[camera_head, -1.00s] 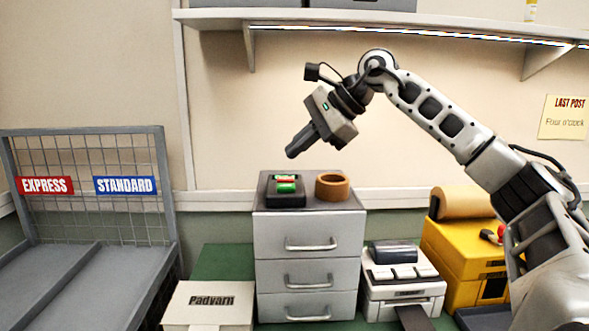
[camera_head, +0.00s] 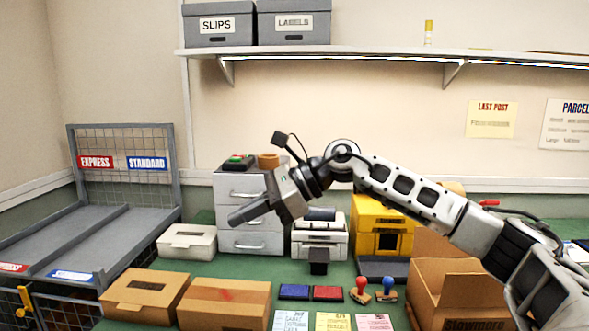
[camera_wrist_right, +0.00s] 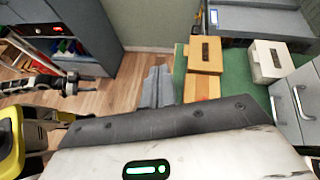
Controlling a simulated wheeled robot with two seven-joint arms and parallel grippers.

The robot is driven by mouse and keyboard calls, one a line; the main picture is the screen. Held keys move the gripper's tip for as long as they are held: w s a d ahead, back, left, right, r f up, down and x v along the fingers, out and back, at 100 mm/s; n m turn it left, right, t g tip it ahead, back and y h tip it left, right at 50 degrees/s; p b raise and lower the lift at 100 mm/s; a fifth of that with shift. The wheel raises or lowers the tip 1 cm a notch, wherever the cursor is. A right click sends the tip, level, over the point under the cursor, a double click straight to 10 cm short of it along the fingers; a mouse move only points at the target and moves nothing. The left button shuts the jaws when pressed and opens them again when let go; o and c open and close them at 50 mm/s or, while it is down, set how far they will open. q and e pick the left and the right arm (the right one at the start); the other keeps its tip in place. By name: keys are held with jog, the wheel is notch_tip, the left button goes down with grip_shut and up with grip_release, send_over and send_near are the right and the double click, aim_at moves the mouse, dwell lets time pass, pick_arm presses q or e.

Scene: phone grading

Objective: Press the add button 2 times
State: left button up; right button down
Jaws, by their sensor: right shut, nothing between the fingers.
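A small black box with a green and a red button (camera_head: 237,161) sits on top of the grey drawer unit (camera_head: 240,187). Its labels are too small to read, so I cannot tell which button is the add button. My right gripper (camera_head: 235,218) is shut and empty. In the head view it appears in front of the drawer unit, below the button box, with its fingers pointing left and slightly down. In the right wrist view my shut fingers (camera_wrist_right: 157,88) appear over the floor and bench edge; the button box does not show there.
A brown tape roll (camera_head: 268,160) stands beside the button box. A white carton (camera_head: 188,241) and brown cartons (camera_head: 145,296) lie on the green bench. A white printer-like machine (camera_head: 320,237) and a yellow machine (camera_head: 383,224) stand right of the drawers. A shelf (camera_head: 380,58) runs above.

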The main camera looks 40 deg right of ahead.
jog(key=s+a+f+m+t+y, duration=0.3)
jog(key=a+f+m+t+y, duration=0.25)
jog(key=a+f+m, duration=1.1)
jog(key=s+d+f+m+h, duration=0.2)
jog(key=s+f+m+h, duration=0.2)
jog(key=s+f+m, duration=0.3)
jog(key=s+d+f+m+g+h+p, duration=0.1)
jog(key=s+d+f+m+h, duration=0.2)
jog(key=m, duration=1)
jog(key=s+d+f+m+h, duration=0.2)
jog(key=s+f+m+h, duration=0.5)
jog(key=s+f+m, duration=0.4)
notch_tip(320, 180, down, 3)
jog(key=shift+d+f+p, duration=0.1)
jog(key=shift+d+p, duration=0.15)
jog(key=shift+p, duration=0.1)
